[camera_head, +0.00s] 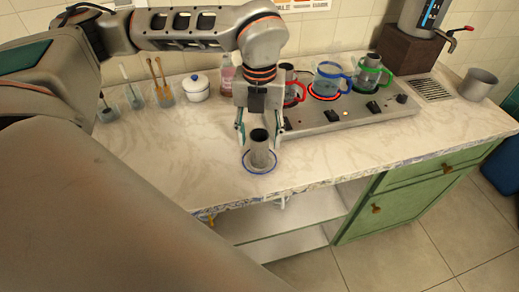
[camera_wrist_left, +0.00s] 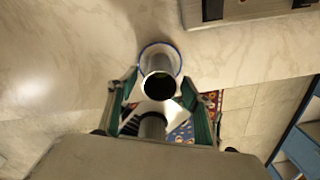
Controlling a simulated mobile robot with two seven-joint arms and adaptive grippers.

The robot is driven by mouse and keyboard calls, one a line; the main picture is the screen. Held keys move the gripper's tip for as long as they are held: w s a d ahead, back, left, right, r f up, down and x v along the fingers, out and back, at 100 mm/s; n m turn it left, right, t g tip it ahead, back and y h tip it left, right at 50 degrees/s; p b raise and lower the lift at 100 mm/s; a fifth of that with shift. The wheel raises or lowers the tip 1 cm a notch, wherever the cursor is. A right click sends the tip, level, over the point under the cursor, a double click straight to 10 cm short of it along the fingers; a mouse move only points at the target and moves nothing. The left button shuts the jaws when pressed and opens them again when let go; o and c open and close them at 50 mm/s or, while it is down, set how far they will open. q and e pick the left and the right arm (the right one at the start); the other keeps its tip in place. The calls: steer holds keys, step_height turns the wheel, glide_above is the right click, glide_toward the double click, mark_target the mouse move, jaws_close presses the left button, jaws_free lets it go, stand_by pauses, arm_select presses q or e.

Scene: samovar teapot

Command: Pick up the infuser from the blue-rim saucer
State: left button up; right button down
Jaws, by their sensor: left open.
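The infuser (camera_head: 260,148), a grey metal cylinder, stands upright on the blue-rim saucer (camera_head: 258,169) near the counter's front edge. My left gripper (camera_head: 258,140) comes down from above with its fingers apart on either side of the infuser's upper part. In the left wrist view the infuser (camera_wrist_left: 158,86) shows its dark open top, and the saucer's blue rim (camera_wrist_left: 160,44) shows behind it. The left gripper's fingers (camera_wrist_left: 160,105) are spread at both sides; I cannot tell whether they touch it. My right gripper is in neither view.
A grey hotplate unit (camera_head: 345,117) with red, blue and green handled glass pots stands to the right. A white lidded pot (camera_head: 196,89) and glasses with utensils (camera_head: 163,95) stand at the back left. The counter (camera_head: 190,150) left of the saucer is clear.

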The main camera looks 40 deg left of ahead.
arm_select(q)
steer(key=c, duration=1.1)
steer(key=shift+c, duration=1)
steer(key=shift+r, duration=0.2)
